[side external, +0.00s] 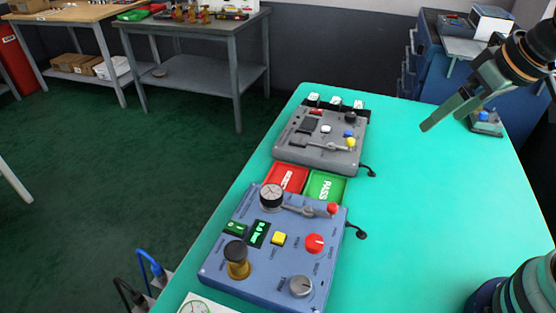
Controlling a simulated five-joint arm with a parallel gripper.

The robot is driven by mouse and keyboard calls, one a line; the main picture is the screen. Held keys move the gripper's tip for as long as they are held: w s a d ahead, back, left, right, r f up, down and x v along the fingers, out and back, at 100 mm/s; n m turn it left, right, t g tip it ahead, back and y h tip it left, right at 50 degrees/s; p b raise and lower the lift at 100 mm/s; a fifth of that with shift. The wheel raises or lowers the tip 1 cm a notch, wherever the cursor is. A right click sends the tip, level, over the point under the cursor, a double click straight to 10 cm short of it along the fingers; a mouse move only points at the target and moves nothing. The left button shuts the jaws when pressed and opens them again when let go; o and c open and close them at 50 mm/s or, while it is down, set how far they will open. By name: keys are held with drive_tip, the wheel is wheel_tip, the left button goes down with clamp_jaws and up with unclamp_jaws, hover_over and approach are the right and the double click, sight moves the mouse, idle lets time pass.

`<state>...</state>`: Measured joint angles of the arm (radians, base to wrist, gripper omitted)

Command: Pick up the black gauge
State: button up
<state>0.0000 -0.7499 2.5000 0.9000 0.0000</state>
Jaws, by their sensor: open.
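A round gauge (272,196) with a white face and a black rim is at the upper left corner of the blue panel box (225,262). It looks seated on the box; its underside is hidden. My gripper (445,117) is open and empty. It is above the right part of the turquoise table, up and to the right of the gauge and well apart from it, with its fingers pointing down and left.
A grey panel box (320,158) stands behind the blue one. A red tray (287,178) and a green PASS tray (326,187) lie between them. The table's right side (430,210) is mostly clear.

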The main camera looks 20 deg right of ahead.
drive_tip(key=m+g, duration=0.6)
drive_tip(key=m, duration=1)
hover_over(272, 191)
wheel_tip(272, 191, down, 8)
wheel_tip(272, 191, down, 12)
drive_tip(key=shift+f, duration=0.15)
clamp_jaws()
